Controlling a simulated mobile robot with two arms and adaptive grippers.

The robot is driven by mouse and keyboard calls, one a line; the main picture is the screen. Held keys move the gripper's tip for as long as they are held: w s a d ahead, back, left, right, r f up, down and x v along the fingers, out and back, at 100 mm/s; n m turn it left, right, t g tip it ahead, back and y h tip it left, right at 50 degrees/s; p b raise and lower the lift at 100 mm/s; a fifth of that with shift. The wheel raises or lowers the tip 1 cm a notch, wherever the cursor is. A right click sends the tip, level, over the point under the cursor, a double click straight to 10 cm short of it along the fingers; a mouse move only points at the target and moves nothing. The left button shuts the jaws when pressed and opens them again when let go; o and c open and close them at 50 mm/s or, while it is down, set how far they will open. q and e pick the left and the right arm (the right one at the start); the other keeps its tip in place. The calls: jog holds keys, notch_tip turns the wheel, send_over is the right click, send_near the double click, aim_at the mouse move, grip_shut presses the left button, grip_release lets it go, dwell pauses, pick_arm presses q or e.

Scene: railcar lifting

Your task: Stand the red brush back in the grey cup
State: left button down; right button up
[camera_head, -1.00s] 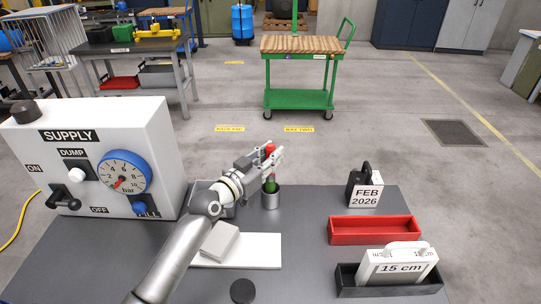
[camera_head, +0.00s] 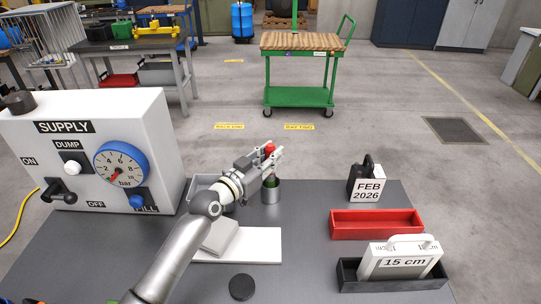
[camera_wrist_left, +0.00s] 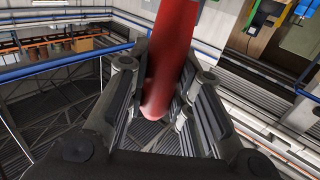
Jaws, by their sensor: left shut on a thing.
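The red brush (camera_head: 269,149) is in my left gripper (camera_head: 272,160), which is shut on it above the grey cup. The brush's red part also shows between the fingers in the left wrist view (camera_wrist_left: 170,60). The grey cup (camera_head: 271,195) stands upright on the table. A dark green part below the fingers reaches down to the cup's mouth and appears to be inside the rim; how deep it sits is hidden. My right gripper is not in view.
A white supply panel (camera_head: 85,150) stands left of the cup. A white board (camera_head: 262,247) and a black disc (camera_head: 242,287) lie in front. A red tray (camera_head: 375,230), a dark tray (camera_head: 393,284) and a dated block (camera_head: 367,190) are at the right.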

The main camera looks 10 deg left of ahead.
aim_at(270, 145)
pick_arm(q)
jog(key=shift+f+b, duration=1.25)
jog(key=shift+f, duration=0.15)
jog(key=c, duration=1.2)
grip_release()
notch_tip(270, 145, up, 10)
jog(key=shift+r, duration=0.1)
